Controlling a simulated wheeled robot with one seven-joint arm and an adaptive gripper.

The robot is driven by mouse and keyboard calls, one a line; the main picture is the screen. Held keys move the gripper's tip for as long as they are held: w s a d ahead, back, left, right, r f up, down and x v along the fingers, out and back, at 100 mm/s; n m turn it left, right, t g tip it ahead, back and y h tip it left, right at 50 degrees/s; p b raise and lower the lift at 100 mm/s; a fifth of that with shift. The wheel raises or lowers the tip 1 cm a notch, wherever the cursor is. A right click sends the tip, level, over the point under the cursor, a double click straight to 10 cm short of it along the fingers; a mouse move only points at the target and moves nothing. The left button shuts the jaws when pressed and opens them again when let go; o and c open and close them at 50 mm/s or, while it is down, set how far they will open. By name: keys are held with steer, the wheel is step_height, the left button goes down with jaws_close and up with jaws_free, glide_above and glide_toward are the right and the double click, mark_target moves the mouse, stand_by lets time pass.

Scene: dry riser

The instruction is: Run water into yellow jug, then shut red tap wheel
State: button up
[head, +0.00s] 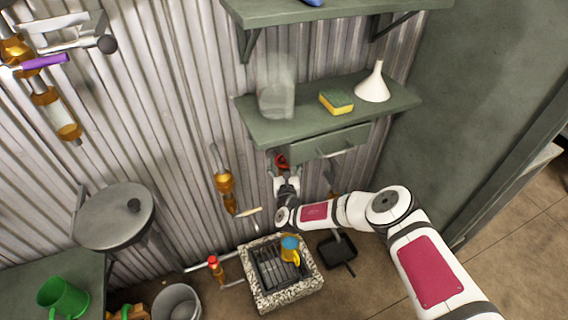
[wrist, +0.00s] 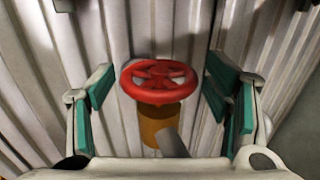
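The red tap wheel (head: 281,160) sits on a brass tap at the corrugated wall, below the shelf drawer. In the wrist view the wheel (wrist: 158,82) shows face-on above its brass body. My gripper (head: 286,182) is at the wheel. In the wrist view its two green-padded fingers (wrist: 162,95) are spread, one on each side of the wheel, with gaps between pads and rim. The yellow jug (head: 296,259) stands on the grate of the stone-rimmed drain (head: 255,291) below. Its top looks blue; I cannot tell whether that is water. No water stream is discernible.
A brass tap with a pale lever (head: 226,187) is on the wall to the left, and a red-topped valve (head: 214,265) is low beside the drain. The shelf (head: 385,106) above holds a clear jar, a sponge (head: 337,102) and a funnel (head: 373,85). A grey bucket (head: 178,303) stands left.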

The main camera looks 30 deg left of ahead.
steer(key=shift+s, duration=0.1)
steer(key=v, duration=1.2)
stand_by(0.5)
